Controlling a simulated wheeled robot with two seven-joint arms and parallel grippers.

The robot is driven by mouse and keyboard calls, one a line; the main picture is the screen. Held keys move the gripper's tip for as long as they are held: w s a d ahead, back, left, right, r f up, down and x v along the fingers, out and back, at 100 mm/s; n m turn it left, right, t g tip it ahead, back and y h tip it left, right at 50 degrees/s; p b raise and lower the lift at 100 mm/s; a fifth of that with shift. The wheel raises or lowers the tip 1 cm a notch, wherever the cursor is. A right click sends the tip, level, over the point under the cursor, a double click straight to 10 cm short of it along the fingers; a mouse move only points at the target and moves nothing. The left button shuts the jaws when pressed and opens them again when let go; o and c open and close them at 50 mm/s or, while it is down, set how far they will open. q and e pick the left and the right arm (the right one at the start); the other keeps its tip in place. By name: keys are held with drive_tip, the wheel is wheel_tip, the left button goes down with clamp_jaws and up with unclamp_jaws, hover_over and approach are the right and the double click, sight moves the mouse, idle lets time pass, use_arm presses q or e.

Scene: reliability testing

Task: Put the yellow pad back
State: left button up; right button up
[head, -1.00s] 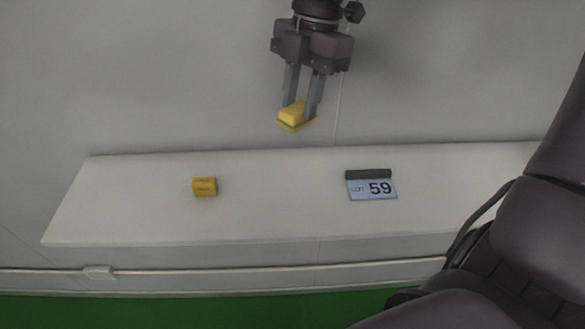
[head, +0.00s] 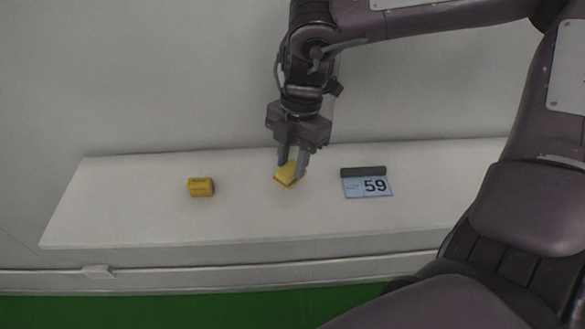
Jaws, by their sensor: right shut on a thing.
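The yellow pad (head: 286,174) is a small yellow block with a flat, wider base. My right gripper (head: 292,170) points down and is shut on it, one finger on each side. The pad is over the middle of the white shelf (head: 130,220), between a yellow box and a number sign. I cannot tell whether its base touches the shelf or hangs just above it. My left gripper is not in view.
The small yellow box (head: 200,187) with dark print stands on the shelf to the left. A blue and white sign reading 59 (head: 367,187), with a dark holder, lies to the right. The shelf backs onto a grey wall (head: 130,80). Bare shelf lies around the pad.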

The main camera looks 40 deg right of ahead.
sight(294, 165)
drive_tip(key=shift+f, duration=1.85)
drive_tip(key=o, duration=1)
drive_tip(key=r, duration=0.4)
drive_tip(key=d+r, duration=0.1)
drive_tip(key=r, duration=0.3)
drive_tip(key=d+r, duration=0.1)
drive_tip(key=r, duration=0.3)
drive_tip(key=shift+w+b, duration=0.2)
drive_tip(key=shift+b, duration=0.2)
drive_tip(key=shift+f, duration=0.1)
